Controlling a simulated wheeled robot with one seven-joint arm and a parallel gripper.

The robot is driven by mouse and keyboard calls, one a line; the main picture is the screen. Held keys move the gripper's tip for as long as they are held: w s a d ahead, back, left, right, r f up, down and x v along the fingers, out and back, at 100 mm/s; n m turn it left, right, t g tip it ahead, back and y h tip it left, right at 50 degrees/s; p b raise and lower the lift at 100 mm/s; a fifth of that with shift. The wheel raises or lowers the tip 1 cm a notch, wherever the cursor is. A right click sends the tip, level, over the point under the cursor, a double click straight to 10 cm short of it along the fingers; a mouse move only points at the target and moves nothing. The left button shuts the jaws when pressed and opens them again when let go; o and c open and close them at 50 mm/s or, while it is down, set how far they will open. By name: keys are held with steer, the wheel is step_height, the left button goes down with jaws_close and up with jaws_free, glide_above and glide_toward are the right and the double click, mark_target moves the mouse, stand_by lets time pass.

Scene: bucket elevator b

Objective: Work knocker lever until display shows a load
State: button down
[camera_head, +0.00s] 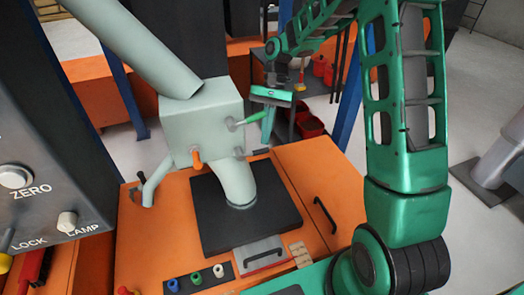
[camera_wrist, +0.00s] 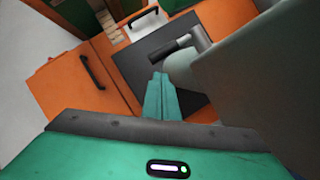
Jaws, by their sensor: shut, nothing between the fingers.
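A pale green box (camera_head: 203,120) with a sloping pipe stands over an orange cabinet. Its right side has a green-gripped lever (camera_head: 248,118) and, lower, a short arm with a dark handle (camera_head: 261,152). An orange handle (camera_head: 197,158) sits on its front. I cannot tell by label which is the knocker lever. My gripper (camera_head: 267,124) is shut and empty, right of the box beside the green grip; contact is unclear. In the wrist view, the shut fingers (camera_wrist: 161,95) point towards the chute, with the dark handle (camera_wrist: 172,51) beyond them. The display is not in view.
A dark panel (camera_head: 50,170) with ZERO, LOCK and LAMP controls stands at the left. The orange cabinet top (camera_head: 150,240) carries a black plate (camera_head: 215,228), coloured knobs and black pull handles. Blue posts and red bins (camera_head: 308,124) stand behind. Floor at the right is partly open.

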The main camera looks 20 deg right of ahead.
steer(key=v, duration=0.9)
steer(key=shift+w+d+r, duration=0.1)
stand_by(0.6)
steer(key=s+d+r+t+h, duration=0.1)
steer(key=s+d+r, duration=0.1)
steer(key=s+d, duration=0.5)
steer(key=s+d+r+t+h, duration=0.1)
steer(key=s+d+r+t, duration=0.15)
steer(key=s, duration=0.85)
steer(key=s+d+f, duration=0.1)
steer(key=s+d, duration=0.1)
steer(key=s, duration=0.6)
steer(key=s+d+f+n+h, duration=0.1)
steer(key=s+d+f, duration=0.1)
steer(key=s, duration=0.6)
steer(key=shift+s+d, duration=0.35)
steer(key=shift+t, duration=0.25)
